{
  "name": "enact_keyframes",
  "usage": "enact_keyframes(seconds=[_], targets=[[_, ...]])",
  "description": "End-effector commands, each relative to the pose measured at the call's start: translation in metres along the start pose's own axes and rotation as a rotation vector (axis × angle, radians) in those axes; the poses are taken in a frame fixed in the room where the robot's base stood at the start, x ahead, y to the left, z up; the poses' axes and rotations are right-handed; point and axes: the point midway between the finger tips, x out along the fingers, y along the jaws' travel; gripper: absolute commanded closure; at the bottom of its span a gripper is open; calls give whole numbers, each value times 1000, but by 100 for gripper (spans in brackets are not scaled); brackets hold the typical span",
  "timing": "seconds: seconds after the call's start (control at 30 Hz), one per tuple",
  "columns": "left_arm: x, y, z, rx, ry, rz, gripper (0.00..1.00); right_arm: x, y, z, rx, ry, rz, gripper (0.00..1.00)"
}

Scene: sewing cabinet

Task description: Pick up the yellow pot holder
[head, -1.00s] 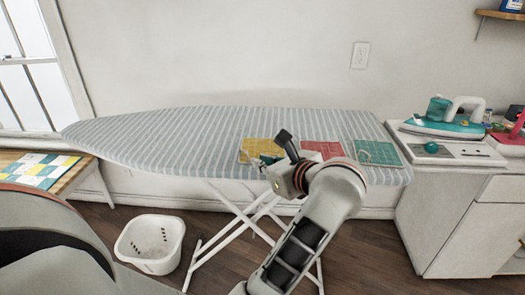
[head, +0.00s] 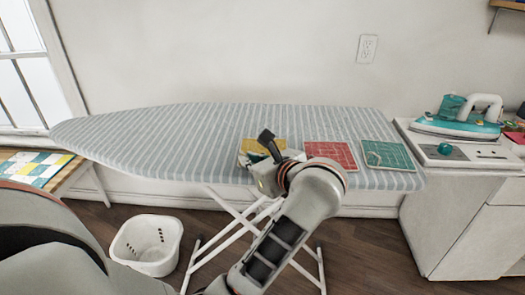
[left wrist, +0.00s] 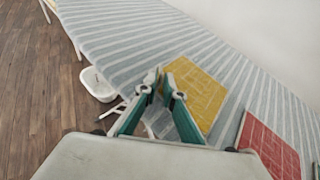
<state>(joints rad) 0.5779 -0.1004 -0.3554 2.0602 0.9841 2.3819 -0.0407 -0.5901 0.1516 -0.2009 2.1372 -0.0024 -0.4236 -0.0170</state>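The yellow pot holder (head: 251,145) lies flat on the striped ironing board (head: 190,130), near its front edge. In the head view my left gripper (head: 257,153) covers part of it. In the left wrist view the yellow pot holder (left wrist: 203,92) shows more fully, just right of and beyond the fingertips. The fingers of my left gripper (left wrist: 161,80) have a gap between their tips and hold nothing. I cannot tell how high they are above the board. My right gripper is out of view.
A red pot holder (head: 331,155) and a green one (head: 388,155) lie to the right on the board. A white basket (head: 147,245) stands on the floor. A cabinet (head: 455,225) with a teal iron (head: 460,118) stands at right. The board's left part is clear.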

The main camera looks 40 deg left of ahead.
Motion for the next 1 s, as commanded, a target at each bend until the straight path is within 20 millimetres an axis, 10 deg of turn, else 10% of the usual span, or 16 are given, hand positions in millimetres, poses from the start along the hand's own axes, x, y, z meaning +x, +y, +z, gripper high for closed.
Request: enact_keyframes(seconds=[0.57,1.0], targets=[[-2,0,4,-2,0,0,100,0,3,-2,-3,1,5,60],[-41,-10,96,-14,-2,-5,100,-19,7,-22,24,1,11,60]])
